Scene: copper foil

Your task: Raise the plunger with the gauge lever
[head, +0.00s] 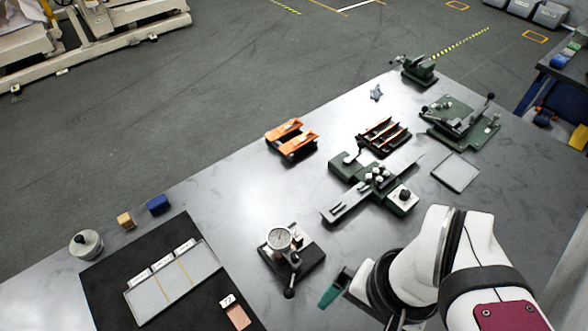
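The dial gauge (279,238) has a round white face and stands on a dark base plate (308,262) on the grey table. Its lever (293,273) points toward the front and ends in a black knob (289,293). The plunger is too small to make out. My gripper (328,297), with a teal finger, is just right of the lever knob, and a gap shows between them. Only one side of the gripper is clear, so its opening is hidden.
A black mat (100,290) holds a pale tray (205,262) with labelled sections and a copper-coloured piece (238,316). A green fixture with a long rail (345,204) stands behind the gauge. Orange holders (290,136) are farther back. Bare table lies left of the gauge.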

